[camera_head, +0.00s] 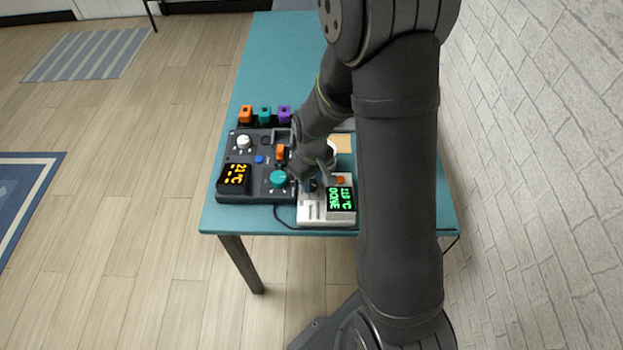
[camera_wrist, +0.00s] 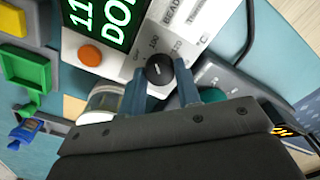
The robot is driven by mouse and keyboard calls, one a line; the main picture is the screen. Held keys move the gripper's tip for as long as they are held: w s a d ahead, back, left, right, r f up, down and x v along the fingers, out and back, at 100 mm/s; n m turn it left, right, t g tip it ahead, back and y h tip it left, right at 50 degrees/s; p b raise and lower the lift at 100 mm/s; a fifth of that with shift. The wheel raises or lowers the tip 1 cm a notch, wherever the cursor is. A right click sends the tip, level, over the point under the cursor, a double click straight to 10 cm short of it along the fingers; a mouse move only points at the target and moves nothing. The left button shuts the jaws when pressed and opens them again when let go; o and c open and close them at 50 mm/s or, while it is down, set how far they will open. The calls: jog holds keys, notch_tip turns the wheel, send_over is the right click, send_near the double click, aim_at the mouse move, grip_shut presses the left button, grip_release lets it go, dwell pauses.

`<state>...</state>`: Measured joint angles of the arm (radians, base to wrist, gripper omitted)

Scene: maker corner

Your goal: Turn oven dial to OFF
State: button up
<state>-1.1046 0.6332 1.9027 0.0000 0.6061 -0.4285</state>
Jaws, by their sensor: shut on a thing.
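The oven (camera_head: 312,211) is a white box at the front of the teal table, with a green display reading "DONE" and about 110 °C. It also shows in the wrist view (camera_wrist: 190,48), with printed temperature marks around its dial. The dial (camera_wrist: 159,70) is a small black knob with a light pointer line. My gripper (camera_wrist: 161,82) has its two blue-grey fingers shut on the sides of the dial. In the head view my gripper (camera_head: 312,176) is over the oven, and my arm hides much of it.
A dark panel (camera_head: 224,196) with an orange display, a teal knob (camera_head: 279,178) and a white knob (camera_head: 244,142) stands close left of the oven. An orange button (camera_wrist: 89,54) sits beside the dial. Coloured blocks (camera_head: 265,114) stand behind the panel. The far table (camera_head: 285,50) is clear.

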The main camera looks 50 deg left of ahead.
aim_at(311, 183)
jog(key=n, duration=0.4)
jog(key=shift+n, duration=0.3)
jog(key=n, duration=0.4)
jog(key=shift+n, duration=0.3)
jog(key=o, duration=1)
jog(key=shift+r, duration=0.1)
notch_tip(311, 183, up, 17)
jog(key=shift+r, duration=0.15)
dwell(0.5)
